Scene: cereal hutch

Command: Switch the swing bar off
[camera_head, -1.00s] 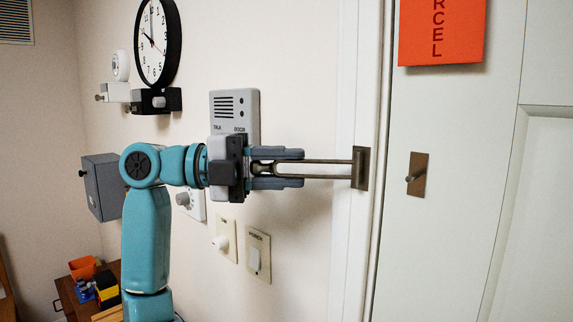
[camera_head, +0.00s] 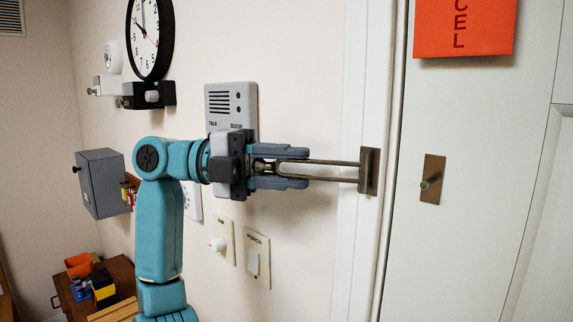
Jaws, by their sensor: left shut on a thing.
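The swing bar (camera_head: 335,163) is a long bronze U-shaped loop hinged on a plate (camera_head: 369,171) on the white door frame. It points left, away from the door, roughly along the wall. A bronze plate with a knob (camera_head: 431,180) is on the door, and the bar is clear of it. My left gripper (camera_head: 282,167) is shut on the free end of the bar, with one finger above and one below. My right gripper is not in view.
An intercom (camera_head: 231,108) is on the wall behind my left gripper. Below are a dimmer (camera_head: 221,243) and a porch switch (camera_head: 256,260). A clock (camera_head: 150,36) hangs upper left, near a grey box (camera_head: 102,183). An orange parcel sign (camera_head: 463,27) is on the door.

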